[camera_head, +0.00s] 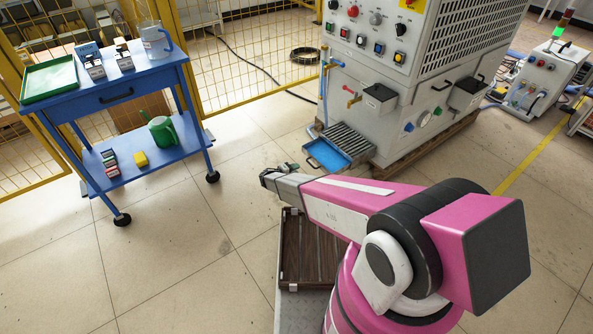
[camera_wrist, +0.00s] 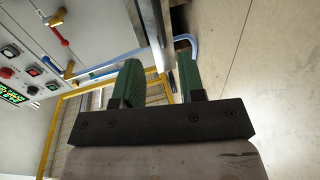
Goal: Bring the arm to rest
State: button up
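My pink and grey arm reaches to the left across the head view, over the floor in front of the heater cabinet. My gripper (camera_head: 267,177) is at its far end, between the blue cart and the cabinet. In the wrist view my gripper (camera_wrist: 160,72) shows two green-padded fingers standing apart, with nothing held between them. The fingers touch nothing that I can see. Part of the gripper is hidden behind the wrist in the head view.
A blue cart (camera_head: 134,84) with a green tray (camera_head: 49,79), a clear jug (camera_head: 156,40) and a green watering can (camera_head: 162,133) stands left. The grey heater cabinet (camera_head: 400,105) stands behind, with a blue tray (camera_head: 327,155) at its foot. The floor between is clear.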

jog(key=s+d+r+m+g+y, duration=0.2)
jog(key=s+d+r+g, duration=0.25)
jog(key=d+r, duration=0.4)
jog(key=s+d+r+m+g+y, duration=0.1)
jog(key=s+d+r+m+g, duration=0.15)
jog(key=s+d+r, duration=0.55)
jog(key=s+d+r+m+g+y, duration=0.1)
jog(key=s+r+y, duration=0.3)
jog(key=r, duration=0.6)
jog(key=s+d+r+m+g+y, duration=0.1)
jog(key=s+d+r+y, duration=0.2)
jog(key=s+r, duration=0.6)
jog(key=r+y, duration=0.1)
jog(key=y, duration=0.1)
jog(key=shift+s+m+y, duration=0.15)
jog(key=shift+m+y, duration=0.15)
jog(key=shift+m, duration=0.05)
jog(key=shift+d, duration=0.1)
